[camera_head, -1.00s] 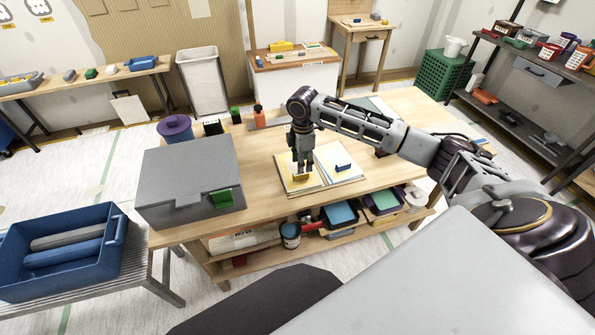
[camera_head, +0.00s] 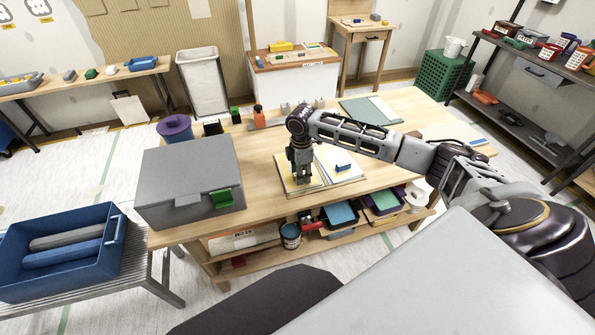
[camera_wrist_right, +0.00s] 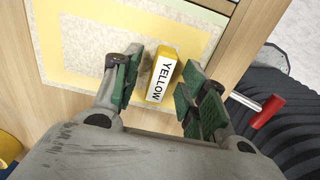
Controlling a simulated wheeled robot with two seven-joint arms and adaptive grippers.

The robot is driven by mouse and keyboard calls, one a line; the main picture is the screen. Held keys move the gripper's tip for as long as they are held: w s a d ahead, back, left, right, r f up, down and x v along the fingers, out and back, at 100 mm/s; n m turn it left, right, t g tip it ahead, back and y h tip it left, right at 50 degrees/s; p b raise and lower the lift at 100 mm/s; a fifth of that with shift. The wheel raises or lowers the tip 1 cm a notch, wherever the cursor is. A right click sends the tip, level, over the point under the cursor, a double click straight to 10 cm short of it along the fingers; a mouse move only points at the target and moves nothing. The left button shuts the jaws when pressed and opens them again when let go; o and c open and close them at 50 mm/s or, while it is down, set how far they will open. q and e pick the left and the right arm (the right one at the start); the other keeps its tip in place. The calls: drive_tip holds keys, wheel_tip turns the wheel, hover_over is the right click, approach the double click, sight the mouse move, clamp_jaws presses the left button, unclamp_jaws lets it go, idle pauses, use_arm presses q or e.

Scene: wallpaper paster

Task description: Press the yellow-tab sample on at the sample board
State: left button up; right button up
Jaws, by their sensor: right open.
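The sample board (camera_head: 283,182) lies on the wooden bench, with a pale yellow sheet on its left half. In the right wrist view, a yellow tab labelled YELLOW (camera_wrist_right: 162,76) stands on a pale speckled sheet (camera_wrist_right: 90,38) with a pale yellow band around it. My right gripper (camera_head: 303,181) points down over the left half of the board and hides the yellow tab in the head view. In the wrist view its green-padded fingers (camera_wrist_right: 161,80) are open, one on each side of the tab, with gaps visible. My left gripper is not in view.
A blue tab (camera_head: 344,167) sits on the board's right half. A grey box (camera_head: 190,180) with a green latch stands on the bench to the left. An orange bottle (camera_head: 259,118) and small blocks stand behind.

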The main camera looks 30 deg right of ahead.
drive_tip(key=shift+c, duration=0.3)
clamp_jaws()
drive_tip(key=shift+r, duration=0.95)
wheel_tip(320, 180, up, 7)
drive_tip(key=shift+f+p, duration=0.1)
drive_tip(key=shift+p, duration=0.3)
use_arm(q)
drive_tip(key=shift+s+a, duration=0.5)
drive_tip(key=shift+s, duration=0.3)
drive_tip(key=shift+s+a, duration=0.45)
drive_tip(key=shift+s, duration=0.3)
use_arm(e)
drive_tip(key=shift+r, duration=0.7)
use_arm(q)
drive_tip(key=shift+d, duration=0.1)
